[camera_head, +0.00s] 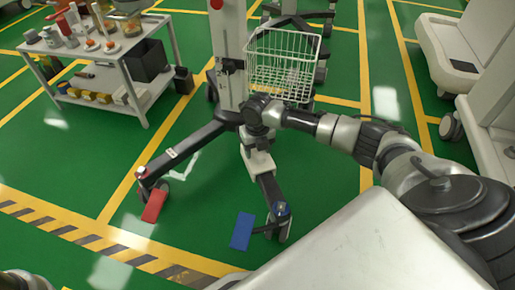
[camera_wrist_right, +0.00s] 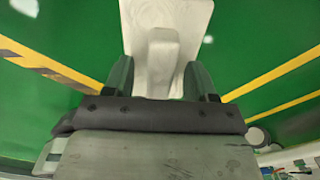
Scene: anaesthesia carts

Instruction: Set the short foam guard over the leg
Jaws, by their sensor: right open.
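The pale foam guard (camera_head: 258,162) shows at the dark stand leg (camera_head: 268,190) that runs toward the front. It appears to lie over the leg's inner part, but whether it is fully seated I cannot tell. My right gripper (camera_head: 255,140) is just above it, pointing down. In the right wrist view the guard (camera_wrist_right: 168,25) is a flat pale plate with a raised tab. The open fingers (camera_wrist_right: 160,80) stand on either side of this tab; contact is unclear. My left gripper is not in view.
A second leg (camera_head: 190,148) runs left to a caster beside a red mat (camera_head: 154,205). A blue mat (camera_head: 242,231) lies beside the front leg's caster. A wire basket (camera_head: 283,65) hangs on the stand close above my right wrist. A loaded cart (camera_head: 143,110) stands left.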

